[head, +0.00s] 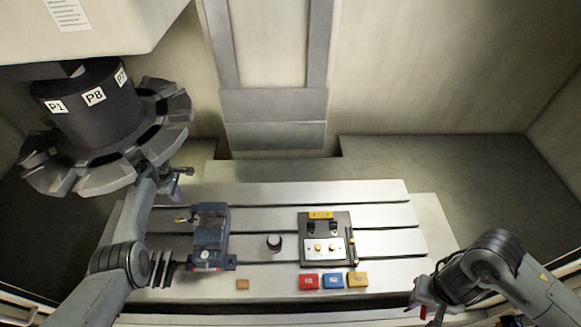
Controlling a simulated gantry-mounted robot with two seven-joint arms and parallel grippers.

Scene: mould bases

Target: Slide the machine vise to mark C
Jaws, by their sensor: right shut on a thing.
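The machine vise (210,229) is a dark blue-grey block on the left part of the slotted table (370,190). A small red spot shows on its front. My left gripper (186,174) is behind and left of the vise, apart from it; its fingers are too small to tell open from shut. My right gripper (424,307) is at the table's front right, far from the vise, shut on a small red thing (423,312) that is partly hidden. I cannot make out mark C.
A dark round knob (274,242) stands right of the vise. A fixture plate (344,258) lies further right, with red (308,282), blue (333,282) and yellow (357,280) blocks before it. Dark bars (160,268) lie front left. A tool carousel (150,140) overhangs the back left.

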